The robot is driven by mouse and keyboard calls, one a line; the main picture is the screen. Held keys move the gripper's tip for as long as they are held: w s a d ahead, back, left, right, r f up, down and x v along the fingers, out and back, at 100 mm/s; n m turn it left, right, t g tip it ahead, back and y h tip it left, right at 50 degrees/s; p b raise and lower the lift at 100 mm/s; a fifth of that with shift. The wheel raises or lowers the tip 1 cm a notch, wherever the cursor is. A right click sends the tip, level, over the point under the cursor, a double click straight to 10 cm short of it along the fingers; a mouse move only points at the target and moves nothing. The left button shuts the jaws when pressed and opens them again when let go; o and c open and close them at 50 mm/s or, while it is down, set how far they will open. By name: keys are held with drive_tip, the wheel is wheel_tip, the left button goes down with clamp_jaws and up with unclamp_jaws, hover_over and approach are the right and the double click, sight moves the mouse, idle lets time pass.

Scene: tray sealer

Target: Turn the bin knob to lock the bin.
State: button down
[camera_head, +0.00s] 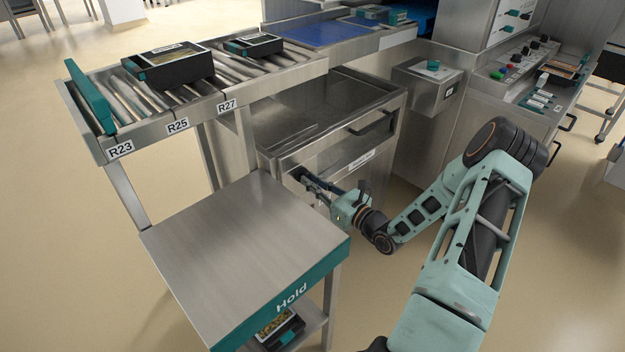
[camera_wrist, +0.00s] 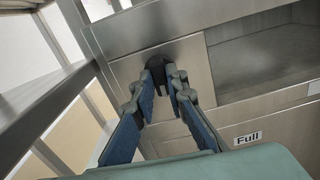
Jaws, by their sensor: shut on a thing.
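The steel bin (camera_head: 340,165) stands under the machine, behind the Hold table. Its front carries a dark knob (camera_wrist: 156,64), seen in the wrist view on a plain steel plate at the upper left of the bin front. My gripper (camera_head: 300,175) reaches the bin front from the right, and in the wrist view its two fingers (camera_wrist: 164,72) close around the knob. The fingertips hide part of the knob, so its exact angle cannot be told. A label reading "Full" (camera_wrist: 248,138) is on the bin front to the right of the knob.
The steel Hold table (camera_head: 245,250) stands close in front and left of my gripper. A roller conveyor (camera_head: 200,90) with dark trays runs above on the left. A bar handle (camera_head: 370,123) juts from the bin's upper front. A control box (camera_head: 428,85) is on the right.

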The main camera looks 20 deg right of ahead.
drive_tip(key=shift+a+n+b, duration=0.1)
drive_tip(key=shift+n+b, duration=0.4)
drive_tip(key=shift+n, duration=4.3)
drive_tip(key=c, duration=1.9)
unclamp_jaws()
drive_tip(key=shift+c, duration=0.2)
drive_tip(key=shift+s, duration=0.1)
drive_tip(key=v, duration=1.2)
